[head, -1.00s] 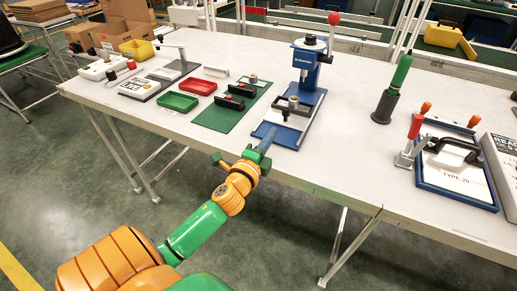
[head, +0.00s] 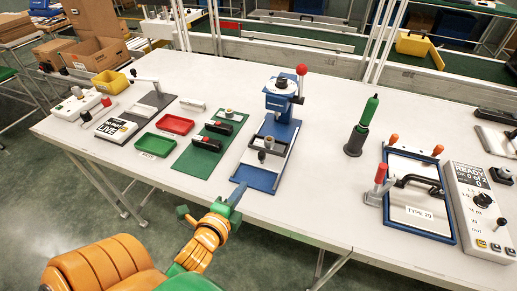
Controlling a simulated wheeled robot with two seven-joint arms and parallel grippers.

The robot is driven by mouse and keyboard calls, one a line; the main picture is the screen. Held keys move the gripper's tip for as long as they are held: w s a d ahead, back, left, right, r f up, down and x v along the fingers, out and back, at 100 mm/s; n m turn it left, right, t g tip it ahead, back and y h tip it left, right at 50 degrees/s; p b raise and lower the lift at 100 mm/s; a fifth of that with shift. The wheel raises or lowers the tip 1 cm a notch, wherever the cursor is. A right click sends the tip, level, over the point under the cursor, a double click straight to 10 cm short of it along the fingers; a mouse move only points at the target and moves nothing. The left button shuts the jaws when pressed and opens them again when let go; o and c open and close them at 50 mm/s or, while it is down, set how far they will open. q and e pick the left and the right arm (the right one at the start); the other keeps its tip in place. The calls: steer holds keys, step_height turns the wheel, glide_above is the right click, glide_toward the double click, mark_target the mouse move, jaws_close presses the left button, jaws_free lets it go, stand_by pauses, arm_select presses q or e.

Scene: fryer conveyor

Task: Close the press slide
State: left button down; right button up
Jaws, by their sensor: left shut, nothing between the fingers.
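The blue press (head: 284,97) stands on the table, with a red-knobbed lever on its right. Its blue base (head: 260,181) reaches toward the table's front edge. The slide, a dark open-topped carrier (head: 277,149) with a small metal knob, sits on the base in front of the press column, not under the press head. My left gripper (head: 238,193) is shut and empty. Its fingertips are at the front left corner of the base; I cannot tell whether they touch it. My right gripper is not in view.
Left of the press are a green mat (head: 188,160) with black-handled parts, a red tray (head: 176,124) and a green tray (head: 155,145). To the right stand a green-handled tool (head: 361,128), a blue-framed plate (head: 451,237) and a control box (head: 484,203). The table between press and tool is clear.

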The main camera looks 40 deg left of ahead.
mark_target(261, 159)
arm_select(q)
steer(key=shift+w+f, duration=0.1)
steer(key=shift+w, duration=0.45)
steer(key=x, duration=0.9)
steer(key=shift+w+a+r, duration=0.2)
steer(key=shift+w+r, duration=0.1)
steer(key=shift+w, duration=0.1)
steer(key=shift+w+r, duration=0.1)
steer(key=shift+w, duration=0.25)
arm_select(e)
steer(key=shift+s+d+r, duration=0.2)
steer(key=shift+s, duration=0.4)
arm_select(q)
steer(key=shift+w+a, duration=0.1)
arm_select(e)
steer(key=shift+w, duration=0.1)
